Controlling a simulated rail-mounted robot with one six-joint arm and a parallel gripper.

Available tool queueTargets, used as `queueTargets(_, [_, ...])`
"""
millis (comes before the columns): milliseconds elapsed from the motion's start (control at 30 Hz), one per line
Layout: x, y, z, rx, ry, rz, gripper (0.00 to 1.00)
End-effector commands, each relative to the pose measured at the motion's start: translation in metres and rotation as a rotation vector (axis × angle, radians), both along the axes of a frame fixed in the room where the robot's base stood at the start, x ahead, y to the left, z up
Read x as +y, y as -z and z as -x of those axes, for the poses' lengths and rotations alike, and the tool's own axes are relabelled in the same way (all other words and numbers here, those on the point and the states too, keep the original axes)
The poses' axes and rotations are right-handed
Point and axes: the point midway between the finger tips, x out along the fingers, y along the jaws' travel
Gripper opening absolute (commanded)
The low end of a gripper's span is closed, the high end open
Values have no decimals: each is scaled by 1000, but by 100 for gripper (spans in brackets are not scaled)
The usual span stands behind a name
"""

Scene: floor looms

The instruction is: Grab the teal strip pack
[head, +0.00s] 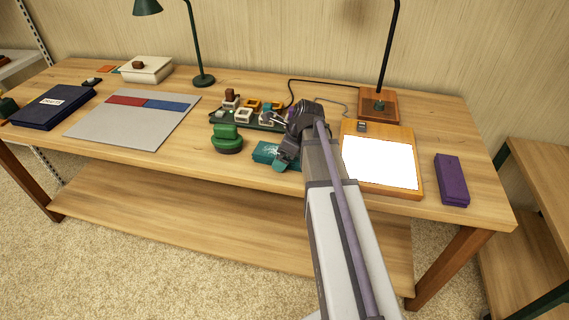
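The teal strip pack (264,151) is a small teal block lying near the front edge of the wooden table, just right of a green round-based object. The gripper and wrist hide part of the pack's right side.
A green round-based object (227,140) stands close left of the pack. A dark tray (222,121) of several small blocks lies behind. A white-topped wooden panel (416,183) and a purple box (451,180) are to the right. A grey board (112,128) lies left. The table (190,160) has bare front space.

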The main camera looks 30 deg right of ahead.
Motion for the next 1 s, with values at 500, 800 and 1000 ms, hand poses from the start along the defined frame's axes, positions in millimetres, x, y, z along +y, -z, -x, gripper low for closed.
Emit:
queueTargets(500, [0,-2,0,0,0,0,60])
queueTargets(800, [0,-2,0,0,0,0,47])
queueTargets(1000, [0,-20,0,0,0,0,47])
